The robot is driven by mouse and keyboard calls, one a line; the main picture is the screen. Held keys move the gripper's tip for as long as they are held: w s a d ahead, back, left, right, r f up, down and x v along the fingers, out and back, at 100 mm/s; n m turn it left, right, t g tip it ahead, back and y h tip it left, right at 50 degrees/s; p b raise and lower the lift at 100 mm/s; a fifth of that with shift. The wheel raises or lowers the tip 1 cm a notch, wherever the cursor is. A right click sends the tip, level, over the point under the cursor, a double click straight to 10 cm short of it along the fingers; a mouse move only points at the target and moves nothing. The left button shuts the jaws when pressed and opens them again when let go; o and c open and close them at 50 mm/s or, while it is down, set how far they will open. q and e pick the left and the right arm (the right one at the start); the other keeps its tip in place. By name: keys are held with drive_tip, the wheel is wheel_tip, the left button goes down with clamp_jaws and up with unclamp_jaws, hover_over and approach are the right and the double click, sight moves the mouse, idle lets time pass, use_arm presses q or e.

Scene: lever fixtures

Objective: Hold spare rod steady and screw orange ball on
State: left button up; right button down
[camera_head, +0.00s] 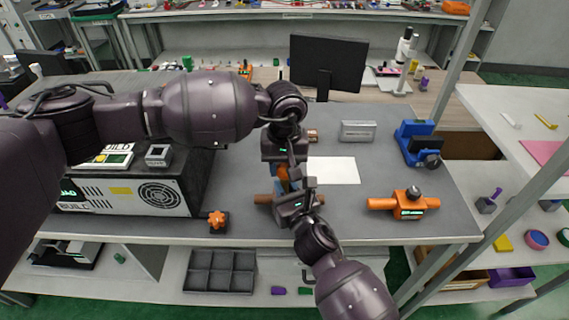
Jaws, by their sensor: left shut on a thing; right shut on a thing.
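My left gripper (284,168) comes down from the back over the middle of the grey table. It is shut on an orange thing (283,173), which looks like the orange ball and is mostly hidden by the fingers. My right gripper (293,199) reaches in from the front, just below the left one. It is shut on a brown rod (263,198), whose end sticks out to the left and which lies about level. The two grippers overlap in the picture, so I cannot tell whether ball and rod touch.
A white sheet (334,170) lies right of the grippers. An orange lever fixture (408,204) and a blue fixture (417,143) stand farther right. Table between is clear.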

sight(285, 164)
use_arm(q)
drive_tip(key=o, duration=1)
wheel_tip(285, 164, up, 12)
idle(0.6)
